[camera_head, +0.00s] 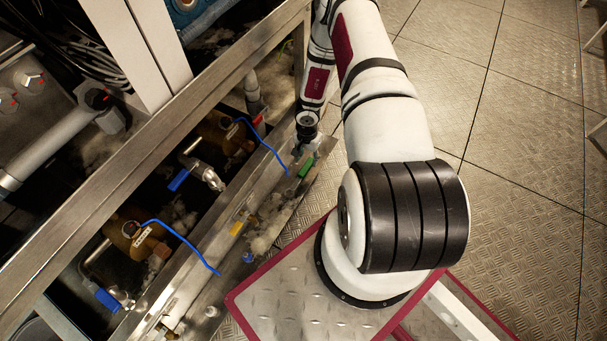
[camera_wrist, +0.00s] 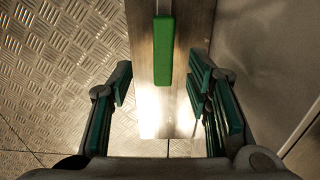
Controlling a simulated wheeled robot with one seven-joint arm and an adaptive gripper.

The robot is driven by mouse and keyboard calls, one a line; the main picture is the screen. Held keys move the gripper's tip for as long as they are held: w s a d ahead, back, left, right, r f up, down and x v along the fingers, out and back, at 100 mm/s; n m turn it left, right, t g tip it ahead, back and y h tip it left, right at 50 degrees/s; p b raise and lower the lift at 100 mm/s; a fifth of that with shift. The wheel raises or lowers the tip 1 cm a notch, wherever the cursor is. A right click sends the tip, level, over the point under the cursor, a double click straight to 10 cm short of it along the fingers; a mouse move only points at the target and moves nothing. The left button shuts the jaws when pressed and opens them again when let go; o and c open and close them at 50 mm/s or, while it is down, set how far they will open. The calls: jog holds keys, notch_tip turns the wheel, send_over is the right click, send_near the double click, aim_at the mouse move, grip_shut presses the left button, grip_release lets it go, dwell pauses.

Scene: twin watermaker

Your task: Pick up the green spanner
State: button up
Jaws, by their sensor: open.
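The green spanner's flat green handle (camera_wrist: 164,50) lies on a metal ledge (camera_wrist: 145,75) in the wrist view, at the upper middle and pointing away from me. A narrow grey metal part continues from its far end and is cut off by the top edge. In the head view the green spanner (camera_head: 306,168) is a small green bar on the ledge beside the frame. My gripper (camera_wrist: 161,82) is open, its green-padded fingers on either side of the handle's near end. I see no contact with it. In the head view the fingers are small and unclear below my wrist.
A steel frame beam (camera_head: 165,130) runs diagonally at left, with pipes, a blue-handled valve (camera_head: 180,180) and blue hoses (camera_head: 185,238) behind it. A yellow piece (camera_head: 238,227) and pale fluffy debris (camera_head: 265,230) lie along the ledge. Open tread-plate floor (camera_head: 520,120) is at right.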

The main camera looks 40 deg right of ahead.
aim_at(306, 166)
jog(key=shift+w+d+f+b, duration=0.15)
jog(key=shift+f+b, duration=0.75)
jog(key=shift+f, duration=0.65)
jog(key=shift+w+f+b, duration=0.15)
jog(key=shift+f+b, duration=0.7)
jog(key=shift+f, duration=0.65)
grip_shut()
